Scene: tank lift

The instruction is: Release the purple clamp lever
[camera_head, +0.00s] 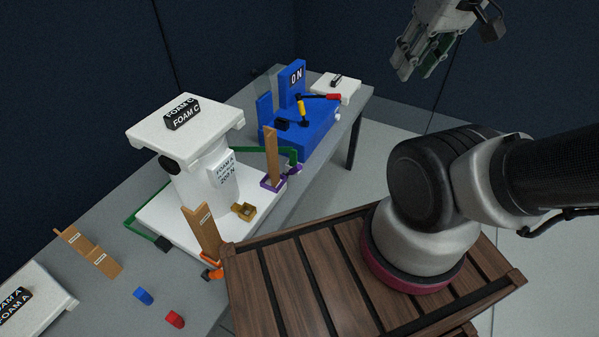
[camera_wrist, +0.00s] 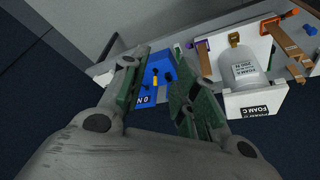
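The purple clamp lever (camera_head: 291,170) is part of a small purple clamp (camera_head: 270,184) on the right side of the white base plate. The clamp sits at the foot of an upright brown plank (camera_head: 271,155). My gripper (camera_head: 418,70) is raised at the top right, well apart from the clamp. In the wrist view my gripper (camera_wrist: 158,66) has its green-padded fingers spread, with nothing held between them. A small purple part (camera_wrist: 190,45) shows there, partly hidden beside the right finger; the lever's exact pose is unclear.
A blue fixture (camera_head: 318,135) marked ON, with a red-tipped lever (camera_head: 332,97), stands just behind the clamp. The white tank (camera_head: 195,185) under a FOAM C plate (camera_head: 185,128) stands left. An orange clamp (camera_head: 212,272) is nearer. A slatted wooden surface (camera_head: 285,290) lies in front.

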